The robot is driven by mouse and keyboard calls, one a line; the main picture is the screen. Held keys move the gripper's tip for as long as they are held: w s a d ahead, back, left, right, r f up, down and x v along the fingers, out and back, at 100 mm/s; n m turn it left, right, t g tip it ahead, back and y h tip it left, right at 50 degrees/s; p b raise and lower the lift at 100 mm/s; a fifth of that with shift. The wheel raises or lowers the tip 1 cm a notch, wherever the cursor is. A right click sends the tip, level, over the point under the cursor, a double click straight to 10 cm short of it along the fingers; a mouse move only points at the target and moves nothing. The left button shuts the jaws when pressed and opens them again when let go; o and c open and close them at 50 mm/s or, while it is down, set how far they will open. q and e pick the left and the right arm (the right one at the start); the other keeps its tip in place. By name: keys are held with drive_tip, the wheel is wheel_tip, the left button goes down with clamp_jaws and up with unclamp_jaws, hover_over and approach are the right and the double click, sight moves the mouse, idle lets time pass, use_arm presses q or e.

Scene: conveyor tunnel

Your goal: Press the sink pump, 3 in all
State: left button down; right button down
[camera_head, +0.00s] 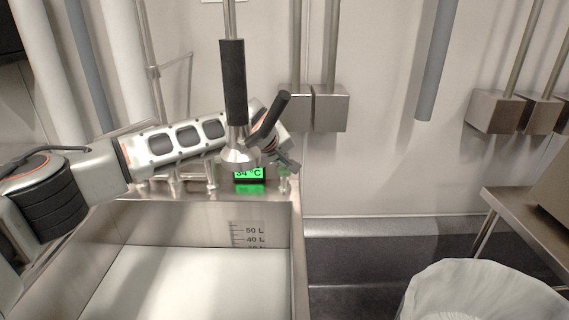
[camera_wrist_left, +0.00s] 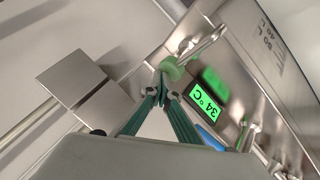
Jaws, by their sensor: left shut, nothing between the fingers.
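The steel sink (camera_head: 297,240) fills the lower left of the head view, with pale liquid inside and a litre scale on its back wall. A small spouted fitting that looks like the sink pump (camera_head: 284,183) stands on the back ledge, right of the green 34 °C display (camera_head: 249,174). In the left wrist view the pump's spout (camera_wrist_left: 204,43) and green-lit head (camera_wrist_left: 173,69) are just beyond my fingertips. My left gripper (camera_head: 288,164) is shut and empty, close above the pump; it also shows in the wrist view (camera_wrist_left: 162,91). I cannot tell whether it touches the pump. My right gripper is out of view.
A black-handled sprayer (camera_head: 232,85) hangs in front of my left arm. Several steel wall boxes (camera_head: 330,108) with pipes are behind. Taps line the ledge left of the display. A white-lined bin (camera_head: 485,290) and a steel table (camera_head: 530,215) stand at right.

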sight(283, 169)
use_arm(q)
drive_tip(key=shift+s+f, duration=0.1)
drive_tip(key=shift+f, duration=0.2)
